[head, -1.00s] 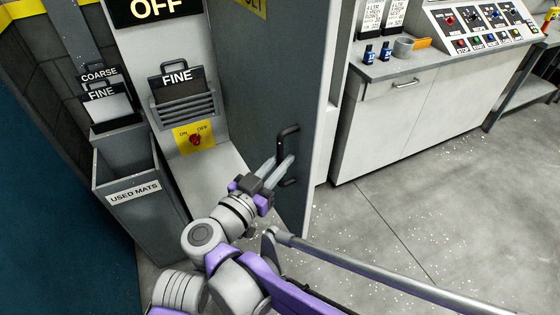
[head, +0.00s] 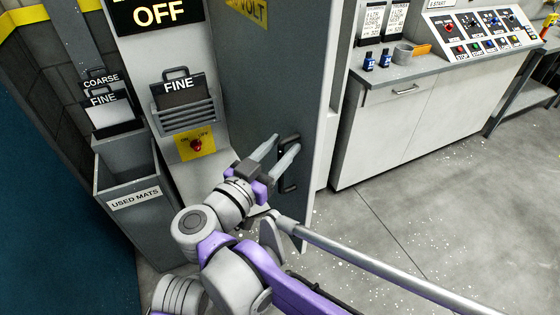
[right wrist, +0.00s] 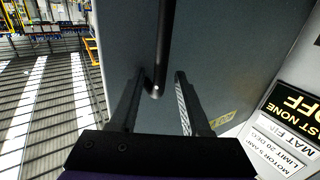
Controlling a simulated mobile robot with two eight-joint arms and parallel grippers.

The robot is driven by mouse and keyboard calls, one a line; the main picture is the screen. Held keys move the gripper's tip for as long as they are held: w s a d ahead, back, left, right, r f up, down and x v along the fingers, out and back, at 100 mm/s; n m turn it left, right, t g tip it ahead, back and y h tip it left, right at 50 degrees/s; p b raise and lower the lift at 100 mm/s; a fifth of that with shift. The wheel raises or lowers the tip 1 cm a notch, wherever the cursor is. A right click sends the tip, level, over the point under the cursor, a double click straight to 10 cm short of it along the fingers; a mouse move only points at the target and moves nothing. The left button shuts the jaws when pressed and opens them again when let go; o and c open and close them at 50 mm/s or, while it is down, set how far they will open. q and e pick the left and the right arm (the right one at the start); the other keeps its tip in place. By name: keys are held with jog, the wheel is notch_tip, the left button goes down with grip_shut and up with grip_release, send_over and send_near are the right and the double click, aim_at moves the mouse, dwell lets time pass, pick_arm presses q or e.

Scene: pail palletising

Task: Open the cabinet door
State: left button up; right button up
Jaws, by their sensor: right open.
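The cabinet door (head: 265,80) is a tall dark grey panel in the middle of the head view, and it also fills much of the right wrist view (right wrist: 220,50). I cannot tell whether it stands ajar. Its black upright bar handle (head: 288,184) is partly hidden by my right gripper (head: 282,146). My right gripper is open at the handle. In the right wrist view the handle (right wrist: 164,45) runs down between the two spread fingers (right wrist: 158,103), closer to the left one. I cannot tell whether it touches that finger. My left gripper is not in view.
A long grey bar (head: 380,262) crosses the lower right, in front of the door. A used mats bin (head: 135,200) and a panel with a red switch (head: 196,146) stand left of the door. A white counter (head: 400,125) stands right, with clear floor (head: 400,210) before it.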

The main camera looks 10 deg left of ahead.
aim_at(292, 118)
jog(key=r, duration=0.3)
jog(key=shift+w+r, duration=0.3)
jog(key=shift+w, duration=0.1)
jog(key=shift+s+a+r, duration=0.1)
jog(key=shift+s+r, duration=0.05)
jog(key=shift+r, duration=0.2)
jog(key=f, duration=0.1)
jog(key=f+g, duration=0.1)
jog(key=f, duration=0.1)
jog(key=shift+s+y, duration=0.25)
jog(key=shift+y, duration=0.05)
jog(key=s+a+p, duration=0.1)
jog(key=s+a, duration=0.5)
jog(key=a, duration=0.4)
jog(key=shift+a, duration=0.4)
jog(key=shift+f, duration=0.1)
